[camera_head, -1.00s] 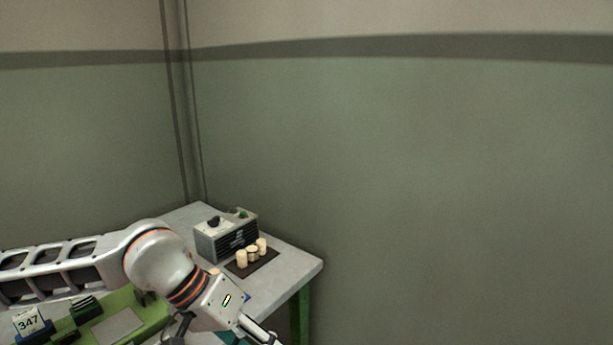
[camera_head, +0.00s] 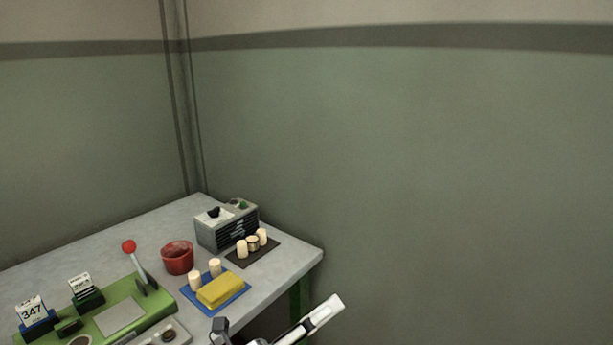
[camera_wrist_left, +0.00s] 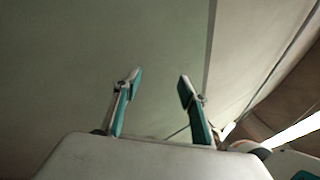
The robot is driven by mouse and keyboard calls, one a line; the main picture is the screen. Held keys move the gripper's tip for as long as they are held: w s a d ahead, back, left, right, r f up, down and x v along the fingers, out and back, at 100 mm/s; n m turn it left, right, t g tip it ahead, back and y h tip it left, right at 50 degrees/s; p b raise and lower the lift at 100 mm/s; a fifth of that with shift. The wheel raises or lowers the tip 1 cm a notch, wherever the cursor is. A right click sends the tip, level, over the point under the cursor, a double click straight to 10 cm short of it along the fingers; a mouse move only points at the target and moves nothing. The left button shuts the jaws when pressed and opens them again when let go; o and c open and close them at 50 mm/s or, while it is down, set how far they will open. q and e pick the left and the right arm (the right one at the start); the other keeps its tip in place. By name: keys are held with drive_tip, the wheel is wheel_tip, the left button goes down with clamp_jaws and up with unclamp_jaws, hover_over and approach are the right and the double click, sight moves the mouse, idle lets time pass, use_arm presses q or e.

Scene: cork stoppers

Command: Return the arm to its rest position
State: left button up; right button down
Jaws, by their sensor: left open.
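My left gripper (camera_head: 275,325) is at the bottom of the head view, in front of the table's near right corner. In the left wrist view its two fingers (camera_wrist_left: 160,80) are spread apart with nothing between them, facing bare wall. Most of the left arm is out of the head view. My right gripper does not show. Several pale cork stoppers stand on the table: some on a dark mat (camera_head: 262,258) near the grey box, and two, including one cork (camera_head: 195,281), by a blue mat (camera_head: 240,297).
The grey table (camera_head: 60,260) stands in the corner against green walls. On it are a grey box (camera_head: 228,228), a red pot (camera_head: 177,258), a yellow block (camera_head: 220,290), a green fixture with a red-knobbed lever (camera_head: 129,246), and a card marked 347 (camera_head: 33,311). Right of the table is open.

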use_arm(q)
drive_tip(key=w+a+f+n+t+y, duration=0.1)
drive_tip(key=a+f+n+t+y, duration=0.2)
drive_tip(key=a+f+n+y, duration=0.45)
drive_tip(key=w+a+f+n+t+y, duration=0.1)
drive_tip(key=a+f+n+t+y, duration=0.2)
drive_tip(key=f+n, duration=0.8)
drive_tip(key=s+a+f+n+g+y, duration=0.3)
drive_tip(key=s+a+f+n, duration=0.3)
drive_tip(key=f, duration=0.4)
drive_tip(key=s+a+f+n+g+y, duration=0.3)
drive_tip(key=s+a+f+n, duration=0.3)
drive_tip(key=s+f+n, duration=0.2)
wheel_tip(320, 180, down, 2)
drive_tip(key=shift+s+a+f, duration=0.1)
drive_tip(key=shift+s+a, duration=0.2)
